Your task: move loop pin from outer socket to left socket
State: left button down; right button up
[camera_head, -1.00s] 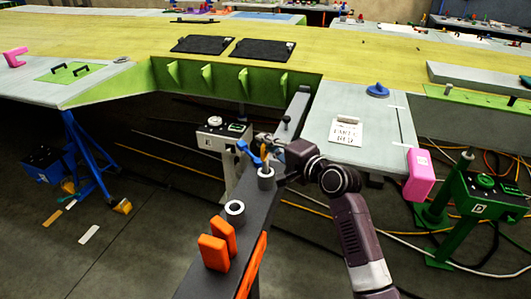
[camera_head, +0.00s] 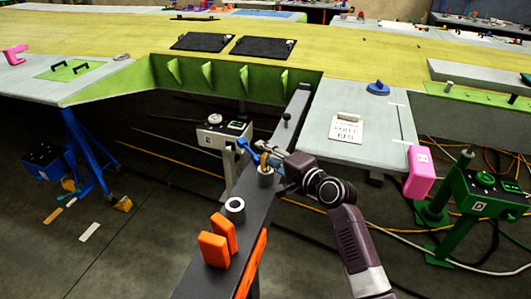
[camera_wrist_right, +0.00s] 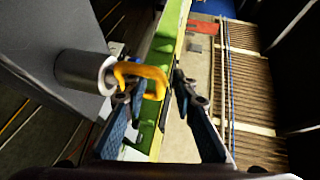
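The yellow loop pin (camera_wrist_right: 155,72) is at the mouth of a grey cylindrical socket (camera_wrist_right: 82,70) in the wrist view. In the head view the loop pin (camera_head: 264,161) stands at the top of that socket (camera_head: 265,177) on the dark beam. My right gripper (camera_wrist_right: 160,82) is open, its blue-grey fingers spread at the loop. One finger overlaps the loop in the picture; the other is apart from it. Contact is unclear. A second, empty-looking socket (camera_head: 235,206) stands nearer on the beam. My left gripper is not in view.
Two orange blocks (camera_head: 219,238) stand on the near end of the dark beam (camera_head: 262,204). A grey panel with a white card (camera_head: 346,128) lies right of the beam. A pink block (camera_head: 418,172) and a green stand (camera_head: 482,200) are farther right. A white-topped box (camera_head: 222,133) stands left.

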jog(key=shift+r, duration=0.1)
jog(key=shift+r+p, duration=0.35)
jog(key=shift+s+d+f, duration=0.15)
jog(key=shift+s+d, duration=0.1)
jog(key=b+v, duration=0.2)
jog(key=v, duration=0.9)
jog(key=shift+s+d, duration=0.1)
jog(key=shift+s, duration=0.05)
